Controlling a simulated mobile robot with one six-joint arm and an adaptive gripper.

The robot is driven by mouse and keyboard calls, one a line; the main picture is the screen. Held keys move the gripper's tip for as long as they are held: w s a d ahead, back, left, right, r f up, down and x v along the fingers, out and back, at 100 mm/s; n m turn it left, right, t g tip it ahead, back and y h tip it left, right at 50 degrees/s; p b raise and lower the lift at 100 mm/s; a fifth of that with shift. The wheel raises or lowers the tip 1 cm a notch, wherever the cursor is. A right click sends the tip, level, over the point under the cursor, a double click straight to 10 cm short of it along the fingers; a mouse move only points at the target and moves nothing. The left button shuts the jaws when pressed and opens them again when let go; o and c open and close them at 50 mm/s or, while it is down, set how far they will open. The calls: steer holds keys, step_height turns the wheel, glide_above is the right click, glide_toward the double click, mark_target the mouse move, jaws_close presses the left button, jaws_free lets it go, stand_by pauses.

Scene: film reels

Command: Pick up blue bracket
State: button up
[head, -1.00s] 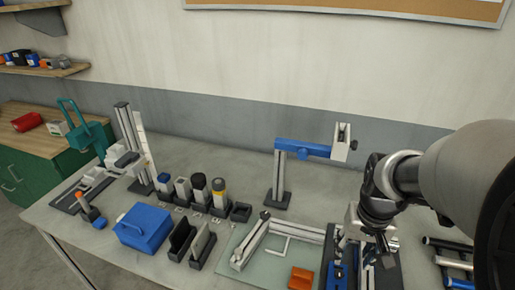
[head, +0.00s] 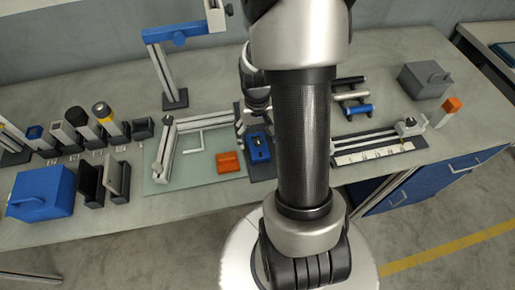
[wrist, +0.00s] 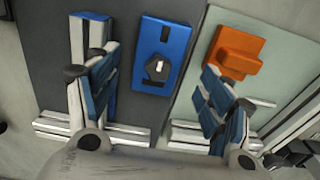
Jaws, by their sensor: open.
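The blue bracket (wrist: 162,55) appears to be the flat blue block with a dark hexagonal knob and a pale slot. It lies on a dark plate (wrist: 122,28). In the head view the bracket (head: 259,147) sits just left of my arm, beside the orange piece. My gripper (wrist: 158,90) is open and empty, with its blue-padded fingers spread on either side of the bracket's near end in the picture. It is apart from the bracket; the exact height gap is hard to judge. In the head view my gripper is mostly hidden behind my arm.
An orange block (head: 229,162) lies close to the bracket on a pale green mat (head: 190,178). Metal rails (head: 180,125) border the mat. A stand with a blue crossbar (head: 178,35) rises behind. Dark rollers (head: 352,97) and a grey box (head: 425,80) are to the right.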

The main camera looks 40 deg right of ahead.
mark_target(258, 148)
steer(key=f+b, duration=0.1)
steer(key=f, duration=0.2)
steer(key=f+b, duration=0.1)
steer(key=f, duration=0.2)
steer(key=shift+w+d+b, duration=0.1)
steer(key=shift+d+b, duration=0.1)
steer(key=shift+b, duration=0.1)
steer(key=shift+r, duration=0.1)
steer(key=shift+c, duration=0.4)
steer(key=c, duration=1.3)
steer(key=shift+r, duration=0.15)
